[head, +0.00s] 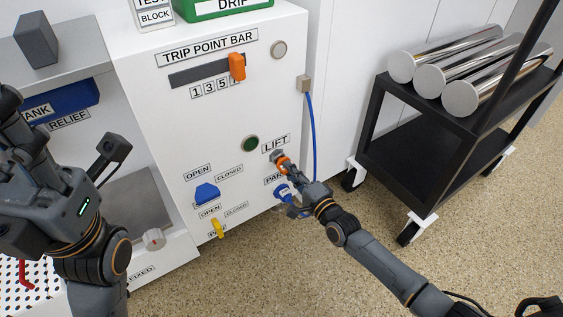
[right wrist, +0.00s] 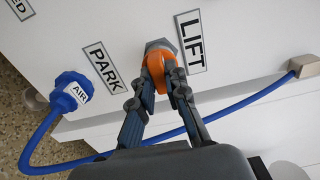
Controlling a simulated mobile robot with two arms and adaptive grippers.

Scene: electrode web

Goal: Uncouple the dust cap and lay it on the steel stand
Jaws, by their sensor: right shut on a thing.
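The orange dust cap (head: 281,162) is at the grey fitting beside the LIFT label on the white cabinet front. In the right wrist view the cap (right wrist: 157,68) sits against the grey hex fitting (right wrist: 159,47), with no clear gap. My right gripper (head: 290,170) has its two fingers closed on the cap's sides; they also show in the right wrist view (right wrist: 163,85). A grey steel-looking surface (head: 138,208) lies low at the left; I cannot tell if it is the steel stand. My left gripper (head: 18,112) is at the left edge, its fingertips unclear.
A blue AIR plug (right wrist: 71,92) with a blue hose (right wrist: 225,108) sits at PARK, close to my right gripper. Blue (head: 207,192) and yellow (head: 217,228) valve handles are to the left. A black cart (head: 450,140) carrying steel rolls (head: 455,65) stands at the right.

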